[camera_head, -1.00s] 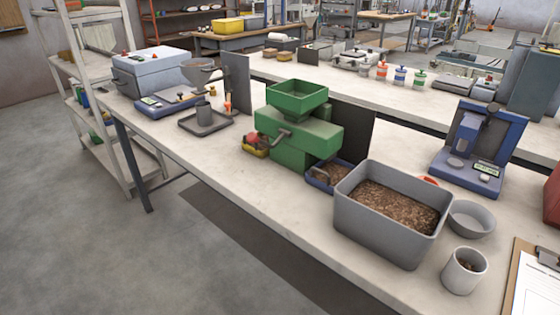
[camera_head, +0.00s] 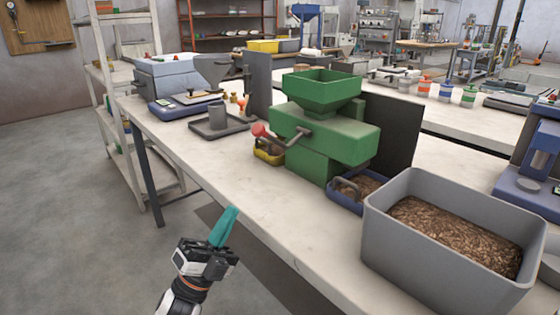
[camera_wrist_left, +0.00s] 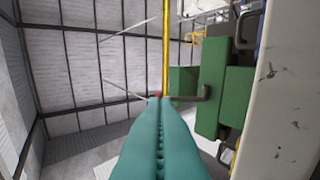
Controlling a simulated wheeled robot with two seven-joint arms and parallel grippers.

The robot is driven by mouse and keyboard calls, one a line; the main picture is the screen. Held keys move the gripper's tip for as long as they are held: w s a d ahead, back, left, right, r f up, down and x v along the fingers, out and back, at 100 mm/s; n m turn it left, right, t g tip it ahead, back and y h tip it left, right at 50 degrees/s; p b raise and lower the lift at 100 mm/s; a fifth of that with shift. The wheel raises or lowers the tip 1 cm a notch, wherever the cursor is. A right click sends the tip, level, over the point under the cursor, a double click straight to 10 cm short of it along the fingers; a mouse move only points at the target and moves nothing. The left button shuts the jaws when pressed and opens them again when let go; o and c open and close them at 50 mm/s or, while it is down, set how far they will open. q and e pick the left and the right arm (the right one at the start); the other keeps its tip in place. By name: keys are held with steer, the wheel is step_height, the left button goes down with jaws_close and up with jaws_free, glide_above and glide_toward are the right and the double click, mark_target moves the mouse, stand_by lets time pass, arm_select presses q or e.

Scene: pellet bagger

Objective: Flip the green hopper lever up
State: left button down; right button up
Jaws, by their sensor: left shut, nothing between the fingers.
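The green hopper machine (camera_head: 325,135) stands on the near bench with a funnel-shaped hopper (camera_head: 320,92) on top. A dark lever (camera_head: 286,141) reaches out from its front-left side to a red knob (camera_head: 259,131), roughly level. My left gripper (camera_head: 230,214), with teal fingers, is shut and empty. It is in front of the bench's front edge, below and left of the knob and apart from it. In the left wrist view the shut fingers (camera_wrist_left: 158,110) point toward the lever (camera_wrist_left: 190,98), and their tips overlap the knob end. My right gripper is out of view.
A yellow bin (camera_head: 268,152) sits under the knob and a blue tray of pellets (camera_head: 345,203) is beside the machine. A large grey bin (camera_head: 430,246) is at right. A dark tray with a cup (camera_head: 218,126) is at left. The bench's front strip is clear.

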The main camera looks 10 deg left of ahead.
arm_select(q)
steer(key=shift+s+d+r+m, duration=0.1)
steer(key=shift+s+r+m, duration=0.1)
steer(key=shift+m, duration=0.1)
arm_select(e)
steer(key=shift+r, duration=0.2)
arm_select(q)
steer(key=shift+w, duration=0.1)
